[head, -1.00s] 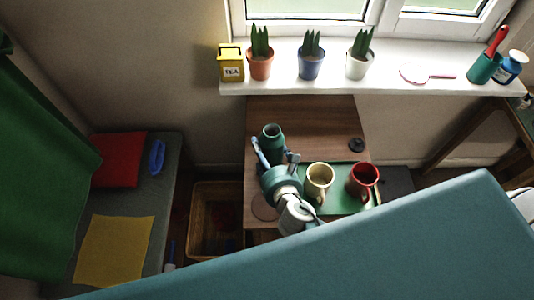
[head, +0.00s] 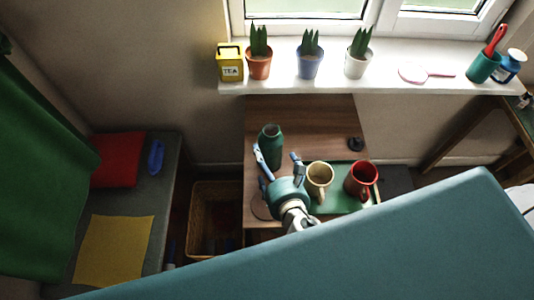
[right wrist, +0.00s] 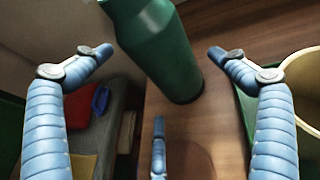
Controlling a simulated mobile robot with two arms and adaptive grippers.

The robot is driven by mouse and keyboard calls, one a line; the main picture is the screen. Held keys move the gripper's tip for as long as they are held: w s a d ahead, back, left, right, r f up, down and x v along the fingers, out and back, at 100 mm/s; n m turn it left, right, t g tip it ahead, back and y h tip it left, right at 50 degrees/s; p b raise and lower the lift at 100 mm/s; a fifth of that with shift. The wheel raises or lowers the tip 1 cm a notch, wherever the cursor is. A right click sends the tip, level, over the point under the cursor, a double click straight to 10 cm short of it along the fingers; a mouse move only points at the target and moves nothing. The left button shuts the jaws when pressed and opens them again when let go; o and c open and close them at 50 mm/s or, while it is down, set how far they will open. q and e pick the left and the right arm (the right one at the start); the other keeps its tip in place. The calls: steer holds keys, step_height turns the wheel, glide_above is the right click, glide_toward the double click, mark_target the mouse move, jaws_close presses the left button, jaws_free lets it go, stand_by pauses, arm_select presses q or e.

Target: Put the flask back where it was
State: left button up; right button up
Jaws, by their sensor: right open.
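The green flask (head: 270,148) stands upright on the wooden table, left of the cups, in the head view. It also shows in the right wrist view (right wrist: 160,50), beyond my fingers, with its top cut off by the frame. My right gripper (head: 277,158) is open and empty on the near side of the flask. In the right wrist view its blue fingers (right wrist: 152,58) are spread wide and apart from the flask. A round brown disc (head: 262,206) on the table is partly hidden by the gripper. My left gripper is not in view.
A cream cup (head: 319,178) and a red cup (head: 361,180) stand on a green tray (head: 343,205) close to the gripper's right. A small black object (head: 356,144) lies near the table's right edge. The table's back (head: 300,112) is clear. A basket (head: 215,215) stands left of the table.

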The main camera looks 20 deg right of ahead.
steer(key=v, duration=0.7)
stand_by(0.4)
